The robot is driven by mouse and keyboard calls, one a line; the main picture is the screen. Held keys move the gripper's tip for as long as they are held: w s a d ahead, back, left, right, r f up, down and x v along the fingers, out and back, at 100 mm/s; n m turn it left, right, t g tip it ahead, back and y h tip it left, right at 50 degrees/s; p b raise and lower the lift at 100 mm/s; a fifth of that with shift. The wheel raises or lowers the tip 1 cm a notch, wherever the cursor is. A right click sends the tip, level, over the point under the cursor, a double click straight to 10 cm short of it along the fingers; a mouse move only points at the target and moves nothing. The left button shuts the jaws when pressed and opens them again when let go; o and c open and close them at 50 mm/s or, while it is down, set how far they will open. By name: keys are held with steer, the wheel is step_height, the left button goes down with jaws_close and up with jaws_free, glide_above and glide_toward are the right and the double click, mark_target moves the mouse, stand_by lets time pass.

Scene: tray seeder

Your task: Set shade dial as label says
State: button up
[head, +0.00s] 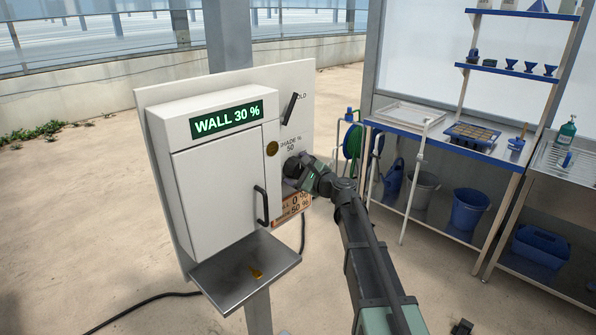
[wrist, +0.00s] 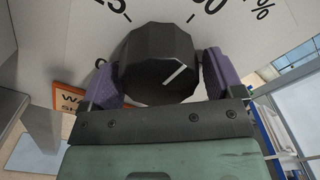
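The black shade dial (wrist: 157,60) has a white pointer line slanting up and to the right, on the side of the 50 mark; its exact setting is hard to tell. The figures 25 and 50 show partly above it. My gripper (wrist: 162,78) has its purple pads on both sides of the dial and seems closed on it. In the head view my gripper (head: 305,175) covers most of the dial, below "SHADE %" and 50. The orange label (head: 292,206) sits just below, partly hidden; its lower line reads 50 % or 80 %. The label's corner also shows in the wrist view (wrist: 75,98).
The white cabinet (head: 215,185) shows "WALL 30 %" on a green display (head: 227,119). It has a black door handle (head: 262,205) and a metal shelf (head: 240,272) below. A dark lever (head: 290,108) is above the dial. A workbench (head: 455,146) stands right, with open floor between.

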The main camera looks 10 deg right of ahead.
steer(key=shift+o, duration=0.3)
steer(key=v, duration=1)
steer(key=shift+s+d, duration=0.25)
steer(key=shift+s, duration=0.1)
steer(key=s+a+f+n+g+h, duration=0.1)
steer(key=s+f+n+g+h, duration=0.2)
steer(key=s, duration=0.6)
steer(key=s+a+f+n+g+h+p, duration=0.1)
steer(key=s+a+f+n+g+h, duration=0.1)
steer(key=s+f+n+g+h, duration=0.2)
steer(key=s+a+f+n+g+h, duration=0.1)
steer(key=s+f+n+g+h, duration=0.2)
steer(key=s+f+n+g, duration=0.4)
steer(key=shift+s+a+f+n+g, duration=0.35)
steer(key=shift+s+f+n, duration=0.45)
steer(key=shift+s+n, duration=2.5)
